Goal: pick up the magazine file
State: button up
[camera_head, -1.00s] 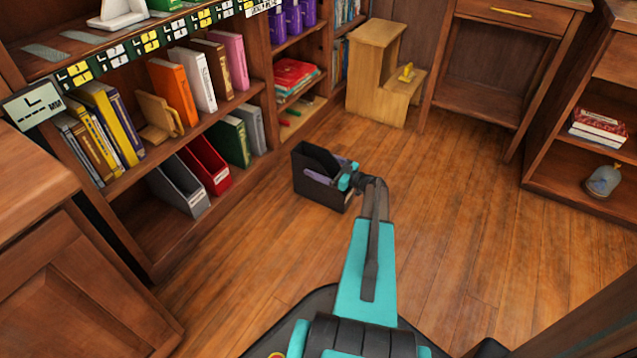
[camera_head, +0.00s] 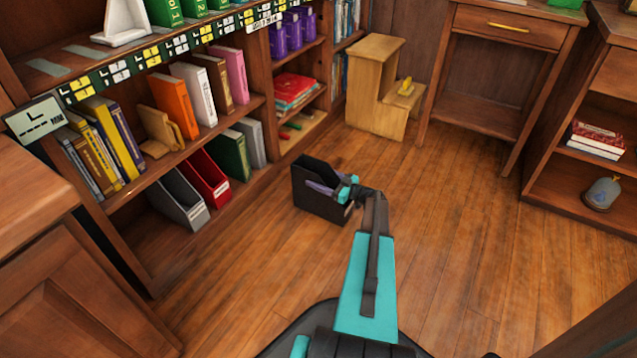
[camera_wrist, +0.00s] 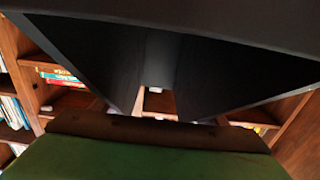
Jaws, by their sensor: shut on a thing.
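A black magazine file (camera_head: 318,200) is held at the end of my arm in the head view, in front of the lower shelves. My gripper (camera_head: 347,188) is shut on its near right side. In the wrist view the dark file (camera_wrist: 225,75) fills the upper part of the picture. The fingertips are partly hidden by the file, and I cannot tell its height above the floor. A grey magazine file (camera_head: 178,198) and a red magazine file (camera_head: 206,177) stand on the bottom shelf to the left.
The bookcase (camera_head: 140,266) stands to the left, with several books on its shelves. A wooden step stool (camera_head: 372,95) stands behind the file. A desk (camera_head: 520,60) and a shelf unit (camera_head: 565,195) are to the right. The wood floor (camera_head: 455,220) between is clear.

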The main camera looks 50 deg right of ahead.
jog(key=shift+r+p, duration=0.95)
jog(key=shift+r, duration=0.8)
jog(key=s+a+r+p, duration=0.1)
jog(key=s+a+p, duration=0.3)
jog(key=s, duration=1.1)
jog(key=shift+a+r, duration=0.15)
jog(key=shift+a, duration=0.8)
jog(key=shift+w+r, duration=0.1)
jog(key=shift+w, duration=0.05)
